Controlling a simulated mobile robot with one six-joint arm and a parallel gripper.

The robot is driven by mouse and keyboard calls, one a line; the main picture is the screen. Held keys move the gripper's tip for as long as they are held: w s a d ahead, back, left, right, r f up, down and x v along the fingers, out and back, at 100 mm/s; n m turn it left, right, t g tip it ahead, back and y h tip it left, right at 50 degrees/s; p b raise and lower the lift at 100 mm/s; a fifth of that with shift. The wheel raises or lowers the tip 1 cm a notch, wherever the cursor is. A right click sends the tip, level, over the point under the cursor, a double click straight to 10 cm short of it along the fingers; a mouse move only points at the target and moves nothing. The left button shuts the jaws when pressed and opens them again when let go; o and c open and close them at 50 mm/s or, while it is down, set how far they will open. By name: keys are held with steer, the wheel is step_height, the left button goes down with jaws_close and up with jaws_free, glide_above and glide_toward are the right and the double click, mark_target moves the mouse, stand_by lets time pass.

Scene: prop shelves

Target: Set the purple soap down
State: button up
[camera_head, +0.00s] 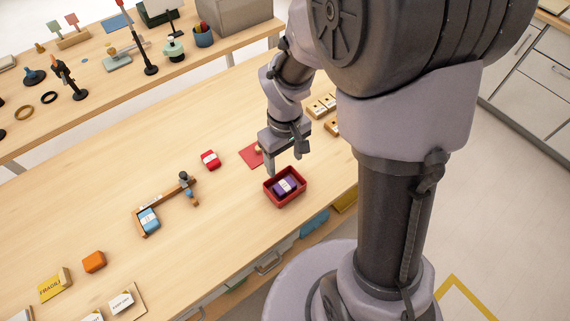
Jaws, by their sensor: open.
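The purple soap (287,186) with a pale label lies inside a small red tray (301,197) near the right edge of the wooden table. My gripper (283,166) is just above and behind the tray, pointing down. It is open and holds nothing. From this view I cannot tell exactly how far its fingertips are from the soap or the tray rim.
A red soap (210,159), a blue soap (149,221) in a wooden bracket, and an orange block (94,262) lie to the left. A red mat (250,156) is beside my gripper. The table (215,225) is clear between the bracket and the tray.

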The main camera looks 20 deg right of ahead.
steer(key=s+a+r+m+t+y, duration=0.1)
steer(key=s+a+r+m+t, duration=0.1)
steer(key=s+r, duration=0.4)
steer(key=s+a+r+m+t+y, duration=0.1)
steer(key=s+r+m, duration=0.4)
steer(key=r, duration=0.7)
steer(key=shift+s+a+r+m+t+b, duration=0.4)
steer(key=shift+s+t, duration=0.5)
steer(key=shift+t, duration=0.5)
